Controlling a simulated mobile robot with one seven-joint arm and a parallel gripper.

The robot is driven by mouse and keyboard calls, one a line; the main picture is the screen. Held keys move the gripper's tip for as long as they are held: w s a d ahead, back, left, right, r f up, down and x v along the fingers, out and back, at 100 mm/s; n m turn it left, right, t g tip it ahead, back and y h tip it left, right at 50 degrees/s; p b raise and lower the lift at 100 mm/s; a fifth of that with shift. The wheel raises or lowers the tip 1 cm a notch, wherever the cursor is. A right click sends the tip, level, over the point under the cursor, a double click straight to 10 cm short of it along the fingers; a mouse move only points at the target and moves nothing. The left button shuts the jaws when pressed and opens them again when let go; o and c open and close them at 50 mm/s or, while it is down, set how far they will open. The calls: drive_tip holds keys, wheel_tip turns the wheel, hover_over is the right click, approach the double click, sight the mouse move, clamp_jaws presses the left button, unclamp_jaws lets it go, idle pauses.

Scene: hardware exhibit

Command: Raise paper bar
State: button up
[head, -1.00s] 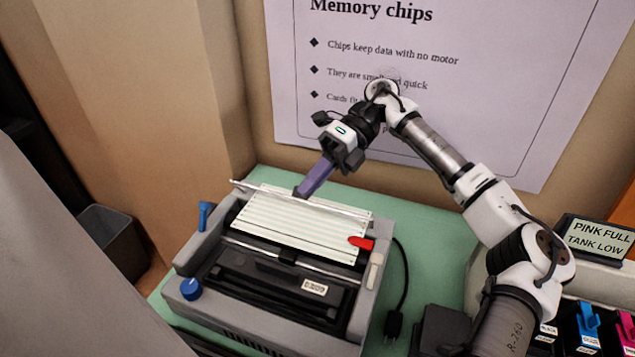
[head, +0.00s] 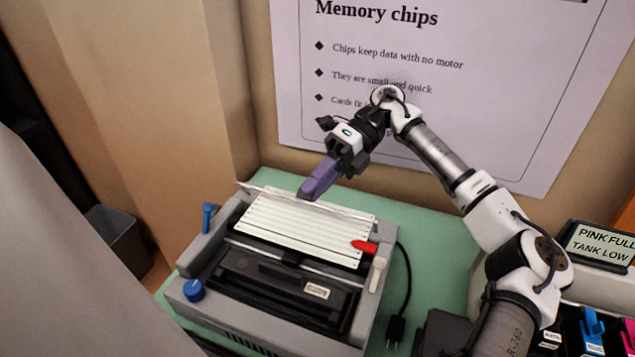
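A grey printer (head: 362,318) stands on the green table, with striped paper (head: 300,226) lying in it. A thin metallic bar (head: 350,213) runs across the back of the paper. A second thin bar (head: 262,249) crosses lower down, in front of the paper. My gripper (head: 311,190) is above the back edge of the paper, with its purple fingers pointing down at the back bar. The fingertips look close to the bar or touching it; I cannot tell which. The fingers appear together, and any gap between them is hidden.
The printer has a blue lever (head: 207,217), a blue knob (head: 193,290), a red pointer (head: 364,246) and a pale lever (head: 377,274). A black cable (head: 407,278) lies at its right. A poster (head: 500,90) hangs behind. A sign (head: 599,246) stands at right.

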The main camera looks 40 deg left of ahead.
wheel_tip(320, 180, up, 20)
drive_tip(key=b, duration=0.2)
idle(0.4)
drive_tip(key=shift+r, duration=0.1)
